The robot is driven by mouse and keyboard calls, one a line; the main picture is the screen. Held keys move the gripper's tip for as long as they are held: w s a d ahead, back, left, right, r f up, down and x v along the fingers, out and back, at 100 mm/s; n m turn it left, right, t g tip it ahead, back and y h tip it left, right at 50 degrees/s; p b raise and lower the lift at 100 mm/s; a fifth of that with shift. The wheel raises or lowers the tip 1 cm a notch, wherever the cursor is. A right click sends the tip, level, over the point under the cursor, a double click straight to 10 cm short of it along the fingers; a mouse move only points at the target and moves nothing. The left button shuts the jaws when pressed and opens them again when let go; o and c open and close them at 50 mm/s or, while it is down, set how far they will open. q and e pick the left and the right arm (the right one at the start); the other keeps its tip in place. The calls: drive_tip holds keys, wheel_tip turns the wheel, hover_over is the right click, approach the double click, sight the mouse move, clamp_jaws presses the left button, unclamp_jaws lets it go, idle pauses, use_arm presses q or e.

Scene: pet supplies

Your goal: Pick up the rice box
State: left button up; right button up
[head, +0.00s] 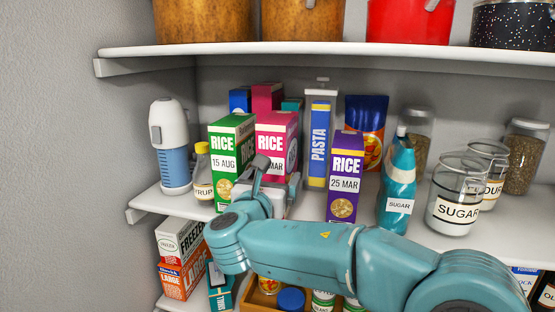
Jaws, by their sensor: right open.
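Three rice boxes stand upright on the middle shelf: a green rice box (231,140) dated 15 AUG, a pink rice box (280,134) with its date partly covered, and a purple rice box (345,172) dated 25 MAR. My right gripper (276,178) is open in front of the pink box and hides its lower part. Its left finger also overlaps the green box's right edge. I cannot tell whether the fingers touch either box. My left gripper is not in view.
A syrup bottle (204,178) and a white-blue container (170,145) stand left. The upper shelf (330,47) runs overhead. Boxes and jars sit below.

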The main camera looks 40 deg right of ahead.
drive_tip(key=x, duration=0.3)
drive_tip(key=shift+d+p, duration=0.3)
drive_tip(key=shift+a, duration=0.25)
drive_tip(key=c, duration=0.4)
drive_tip(key=shift+s+d, duration=0.1)
drive_tip(key=c, duration=0.8)
drive_tip(key=shift+o, duration=0.2)
drive_tip(key=shift+r, duration=0.15)
